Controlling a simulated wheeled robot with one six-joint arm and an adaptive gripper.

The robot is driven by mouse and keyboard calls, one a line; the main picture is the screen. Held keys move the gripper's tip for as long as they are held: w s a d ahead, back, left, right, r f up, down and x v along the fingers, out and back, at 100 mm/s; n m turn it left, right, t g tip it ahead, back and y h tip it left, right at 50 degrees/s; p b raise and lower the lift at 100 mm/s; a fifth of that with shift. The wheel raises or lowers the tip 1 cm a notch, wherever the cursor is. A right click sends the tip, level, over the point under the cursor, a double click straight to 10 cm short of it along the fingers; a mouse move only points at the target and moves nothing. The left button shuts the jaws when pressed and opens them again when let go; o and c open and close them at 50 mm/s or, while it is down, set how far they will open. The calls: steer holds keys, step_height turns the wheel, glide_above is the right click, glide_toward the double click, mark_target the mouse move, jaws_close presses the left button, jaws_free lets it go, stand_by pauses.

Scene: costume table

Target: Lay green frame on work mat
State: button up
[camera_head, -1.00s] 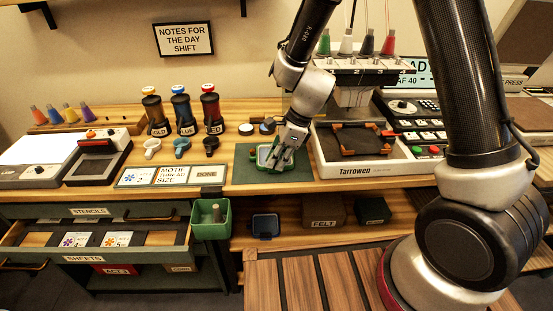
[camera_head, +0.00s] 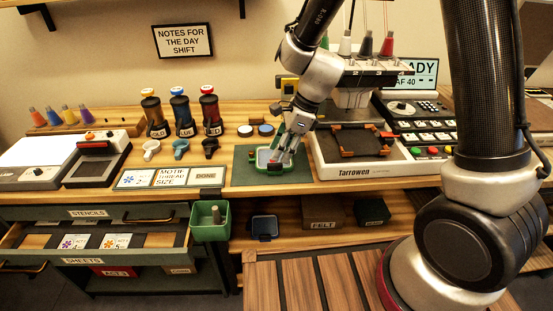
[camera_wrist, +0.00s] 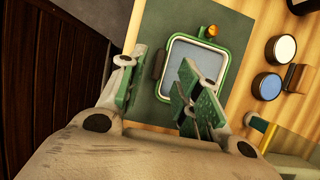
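The green frame (camera_head: 263,157) lies on the dark green work mat (camera_head: 243,176) in the head view. In the wrist view the frame (camera_wrist: 198,54) has a green rim around a pale grey-blue middle, an orange knob at one corner and a dark tab on its left side. The mat (camera_wrist: 151,24) shows around it. My gripper (camera_wrist: 163,92) is open, with its two green-padded fingers well apart. The left finger is over the mat beside the tab; the right finger overlaps the frame and hides its lower part. I cannot tell whether either finger touches the frame.
The Tarrowen tray machine (camera_head: 353,171) stands close to the right of the mat. Two round discs (camera_head: 265,130) sit behind the mat, and a dark scoop (camera_head: 210,146) and sign strip (camera_head: 170,177) are to its left. A green bin (camera_head: 211,222) hangs at the front edge.

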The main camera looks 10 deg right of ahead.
steer(key=s+d+r+n+t+h, duration=0.1)
steer(key=s+d+r+n, duration=0.25)
steer(key=d+r, duration=0.5)
steer(key=s+d+r+n+t, duration=0.1)
steer(key=s+d+r+n, duration=0.3)
steer(key=d+r, duration=0.45)
steer(key=s+d+r+n+t+h, duration=0.2)
steer(key=s+d+r+n, duration=0.3)
steer(key=s+d+n, duration=0.6)
steer(key=shift+s+d+r+h, duration=0.15)
steer(key=shift+s+d+h, duration=0.25)
steer(key=shift+h, duration=0.4)
steer(key=shift+c, duration=0.4)
